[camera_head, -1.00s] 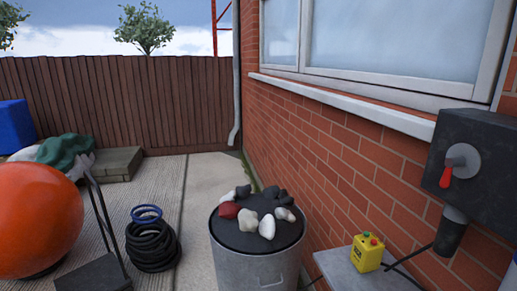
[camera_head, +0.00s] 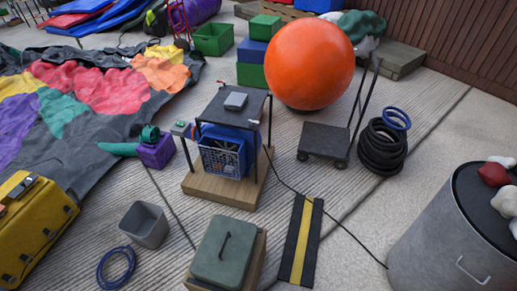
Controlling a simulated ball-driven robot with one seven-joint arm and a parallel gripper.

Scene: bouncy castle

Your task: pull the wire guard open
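A pale wire guard (camera_head: 219,160) covers the lower front of a blue blower (camera_head: 232,139). The blower sits under a dark framed stand on a wooden base (camera_head: 222,191), near the middle of the view. The guard looks upright against the blower's front; its hinge and latch are too small to make out. My gripper is not in view.
A green-lidded box (camera_head: 220,252), grey bin (camera_head: 145,224) and yellow case (camera_head: 32,225) stand in front. A purple block (camera_head: 156,151) is left of the blower. A cable ramp (camera_head: 300,240), trolley (camera_head: 325,140) and black cable lie to the right.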

